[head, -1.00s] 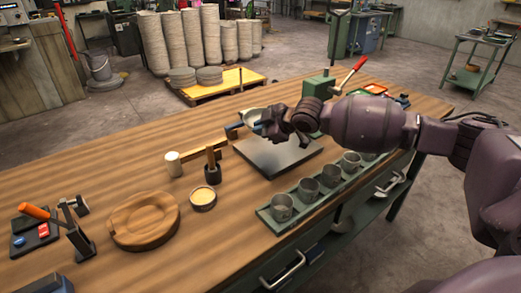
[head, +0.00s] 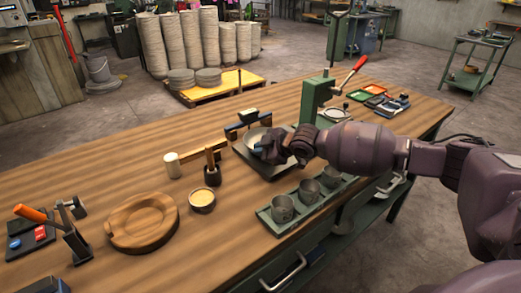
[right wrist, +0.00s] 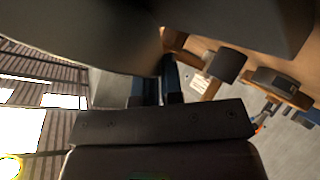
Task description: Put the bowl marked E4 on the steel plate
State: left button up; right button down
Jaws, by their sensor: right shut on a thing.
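The grey-white bowl (head: 257,136) is in my right gripper (head: 271,150), which is shut on its near right side. The bowl is over the far part of the dark steel plate (head: 258,165); I cannot tell if it touches it. No E4 mark is readable. In the right wrist view a large grey curved surface, seemingly the bowl (right wrist: 80,35), fills the upper left, next to the bluish fingers (right wrist: 158,88). My arm hides the plate's right part. My left gripper is not in view.
A dark stand (head: 246,118) is behind the bowl. A green press (head: 318,95) stands behind. A wooden dish (head: 142,222) and a small bowl (head: 201,200) are left.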

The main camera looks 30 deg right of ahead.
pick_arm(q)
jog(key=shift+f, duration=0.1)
pick_arm(e)
jog(key=shift+f, duration=0.15)
jog(key=c, duration=1.3)
grip_release()
jog(key=shift+o, duration=0.2)
jog(key=shift+s+d+r, duration=0.15)
jog(key=shift+r, duration=0.15)
pick_arm(q)
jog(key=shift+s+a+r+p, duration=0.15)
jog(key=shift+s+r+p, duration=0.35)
jog(key=shift+p, duration=0.6)
pick_arm(e)
jog(key=v, duration=1.1)
jog(key=shift+s, duration=0.25)
jog(key=shift+r, duration=0.1)
